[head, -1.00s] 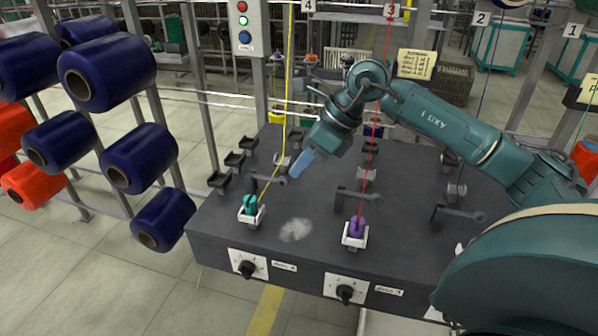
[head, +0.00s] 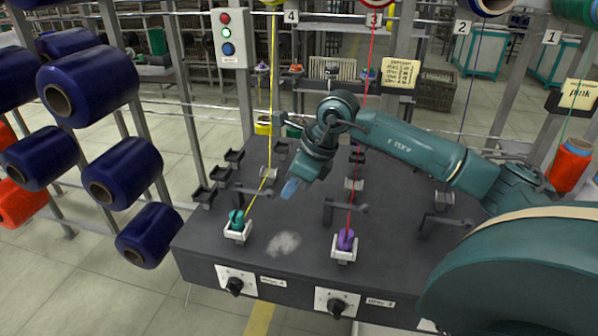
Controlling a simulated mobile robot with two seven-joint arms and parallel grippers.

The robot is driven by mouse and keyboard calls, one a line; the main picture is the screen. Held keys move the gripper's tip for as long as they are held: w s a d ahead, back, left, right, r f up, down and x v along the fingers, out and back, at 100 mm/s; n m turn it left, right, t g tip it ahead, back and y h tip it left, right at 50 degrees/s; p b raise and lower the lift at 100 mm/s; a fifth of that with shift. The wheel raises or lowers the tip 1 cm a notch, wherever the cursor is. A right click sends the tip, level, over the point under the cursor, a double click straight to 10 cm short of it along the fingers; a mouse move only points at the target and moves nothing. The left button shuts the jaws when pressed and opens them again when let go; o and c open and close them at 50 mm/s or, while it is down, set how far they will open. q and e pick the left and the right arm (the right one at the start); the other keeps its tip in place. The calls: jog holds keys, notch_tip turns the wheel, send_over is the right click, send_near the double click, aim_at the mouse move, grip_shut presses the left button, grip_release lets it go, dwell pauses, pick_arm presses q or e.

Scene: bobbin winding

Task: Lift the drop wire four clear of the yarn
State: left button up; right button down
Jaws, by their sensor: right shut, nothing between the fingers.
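The yellow yarn (head: 271,110) comes down at station four and runs to the teal bobbin (head: 237,220) in its white holder. The drop wire four (head: 252,191) is a dark lever on a small post, reaching right to the yellow yarn. I cannot tell whether it touches the yarn. My right gripper (head: 289,188) has pale blue fingers, is shut and empty, and points down just right of the lever's end, apart from it in the picture. My left gripper is not in view.
The red yarn (head: 370,90) runs to the purple bobbin (head: 345,240), right of my gripper. Another dark lever (head: 345,209) stands beside it. Small black trays (head: 202,196) line the table's left side. A bare patch of table (head: 310,235) lies between the two bobbins.

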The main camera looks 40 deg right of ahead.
jog(key=shift+x, duration=1.6)
jog(key=shift+r, duration=0.1)
jog(key=shift+r+g+h+p, duration=0.3)
jog(key=shift+p, duration=0.2)
jog(key=shift+r+g+p, duration=0.3)
jog(key=shift+r+p, duration=0.2)
